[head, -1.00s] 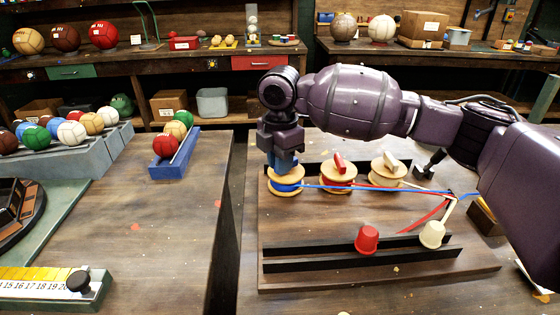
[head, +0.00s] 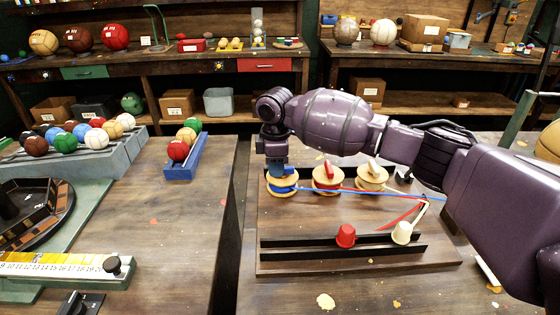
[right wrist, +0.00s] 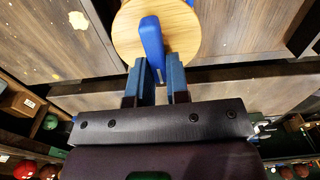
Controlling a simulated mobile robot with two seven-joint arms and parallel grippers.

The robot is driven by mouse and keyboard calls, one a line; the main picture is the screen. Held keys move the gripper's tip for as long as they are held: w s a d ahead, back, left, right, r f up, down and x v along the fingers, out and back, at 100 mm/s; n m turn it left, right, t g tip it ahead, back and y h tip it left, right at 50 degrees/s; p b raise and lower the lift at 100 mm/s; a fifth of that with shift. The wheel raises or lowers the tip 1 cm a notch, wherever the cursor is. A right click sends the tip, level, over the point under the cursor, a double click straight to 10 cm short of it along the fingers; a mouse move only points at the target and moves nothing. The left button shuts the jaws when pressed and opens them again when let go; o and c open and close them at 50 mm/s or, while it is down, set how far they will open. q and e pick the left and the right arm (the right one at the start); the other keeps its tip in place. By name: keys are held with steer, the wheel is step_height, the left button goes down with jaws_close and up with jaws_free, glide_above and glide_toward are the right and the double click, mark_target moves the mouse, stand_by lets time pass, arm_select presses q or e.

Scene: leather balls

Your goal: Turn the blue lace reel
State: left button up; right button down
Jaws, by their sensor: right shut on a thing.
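The blue lace reel (head: 282,187) stands at the left of a row of three reels on a wooden board (head: 350,262). Its blue lace runs right across the board. My right gripper (head: 280,170) is above this reel, pointing down. In the right wrist view, the gripper (right wrist: 162,80) is shut on the reel's blue handle (right wrist: 151,38), which stands on the round wooden top (right wrist: 185,30). In the head view the gripper hides most of the handle. My left gripper is not in view.
The red-lace reel (head: 327,180) and white-lace reel (head: 372,178) stand to the right. A blue ball tray (head: 186,163) is on the left table.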

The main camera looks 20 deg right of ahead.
steer(key=m+p, duration=0.4)
steer(key=shift+w+d+r+m, duration=0.1)
steer(key=shift+w+r+m, duration=0.15)
steer(key=shift+r+m, duration=0.05)
steer(key=shift+w+d+m+p, duration=0.1)
steer(key=shift+m+p, duration=0.7)
steer(key=shift+p, duration=0.15)
steer(key=shift+f+m+p, duration=0.15)
steer(key=shift+m+p, duration=0.45)
steer(key=shift+m, duration=0.1)
arm_select(q)
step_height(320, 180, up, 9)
steer(key=p, duration=0.1)
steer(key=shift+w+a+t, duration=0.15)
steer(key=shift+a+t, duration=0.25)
arm_select(e)
steer(key=shift+w+d+f+m, duration=0.15)
steer(key=shift+d+f+m, duration=0.05)
steer(key=shift+m, duration=0.7)
steer(key=c, duration=1.1)
jaws_free()
steer(key=shift+r, duration=0.1)
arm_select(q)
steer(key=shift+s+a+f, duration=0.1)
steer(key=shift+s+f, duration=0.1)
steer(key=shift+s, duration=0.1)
